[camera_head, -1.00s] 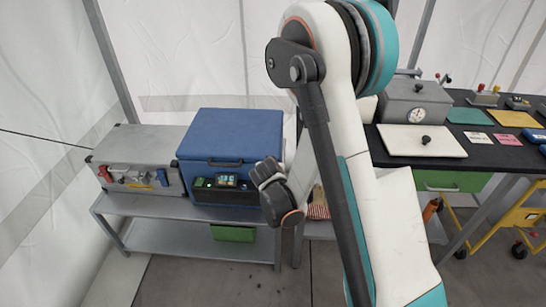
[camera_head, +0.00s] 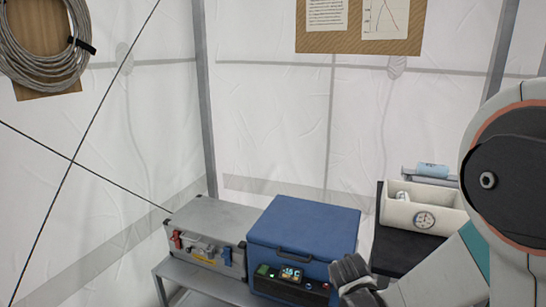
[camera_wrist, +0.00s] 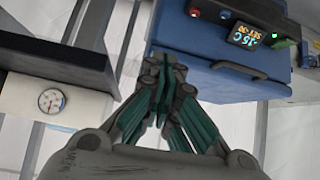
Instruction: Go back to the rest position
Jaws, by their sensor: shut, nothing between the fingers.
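My gripper (camera_head: 352,272) is at the lower right of the blue box in the head view, with my arm coming in from the right edge. In the wrist view my gripper (camera_wrist: 166,75) has its fingers drawn together, with nothing between them. Behind the fingers there is the blue box (camera_wrist: 195,30), its lit display and handle turned in the picture. I cannot tell the gap between the fingertips and the box.
The blue box (camera_head: 305,228) and a grey case (camera_head: 213,222) stand side by side on a metal shelf. A cream box with a gauge (camera_head: 425,210) stands on a dark table at right. A cable coil (camera_head: 40,45) hangs upper left.

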